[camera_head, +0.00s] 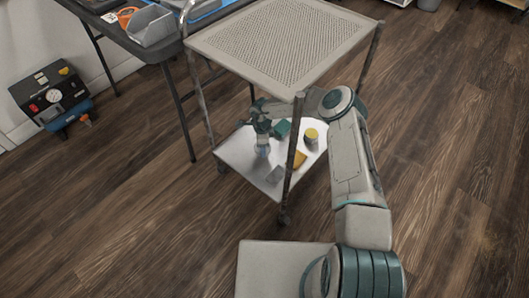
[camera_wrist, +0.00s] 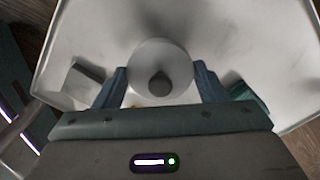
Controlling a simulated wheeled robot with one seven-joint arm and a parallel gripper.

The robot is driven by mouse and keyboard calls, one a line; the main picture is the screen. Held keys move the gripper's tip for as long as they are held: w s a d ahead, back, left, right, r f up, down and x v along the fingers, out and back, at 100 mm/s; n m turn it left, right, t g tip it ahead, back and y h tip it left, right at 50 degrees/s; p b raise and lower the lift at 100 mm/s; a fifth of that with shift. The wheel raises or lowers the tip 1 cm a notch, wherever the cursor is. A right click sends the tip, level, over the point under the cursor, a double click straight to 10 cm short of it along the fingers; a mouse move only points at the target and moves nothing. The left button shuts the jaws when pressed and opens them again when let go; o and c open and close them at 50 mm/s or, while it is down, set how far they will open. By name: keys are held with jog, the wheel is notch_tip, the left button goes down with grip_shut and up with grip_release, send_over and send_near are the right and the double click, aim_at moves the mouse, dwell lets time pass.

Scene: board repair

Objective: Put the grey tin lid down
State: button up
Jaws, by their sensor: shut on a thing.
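In the head view my gripper (camera_head: 262,146) is low over the left part of the cart's lower shelf (camera_head: 238,156), under the top shelf. The lid is small and mostly hidden there. I cannot tell whether it touches the shelf or hangs just above it.
A grey block (camera_head: 274,174), a yellow-orange piece (camera_head: 300,159), a yellow-topped tin (camera_head: 311,135) and a teal block (camera_head: 281,130) share the shelf. The perforated top shelf (camera_head: 280,38) and rusty posts (camera_head: 293,145) enclose the space. The shelf past the lid looks clear in the wrist view.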

jog(key=shift+f+b, duration=0.8)
jog(key=shift+f, duration=1.25)
jog(key=shift+f, duration=0.1)
jog(key=o, duration=1)
notch_tip(320, 180, up, 8)
jog(key=p, duration=0.2)
jog(key=shift+f+p, duration=0.1)
jog(key=shift+p, duration=0.25)
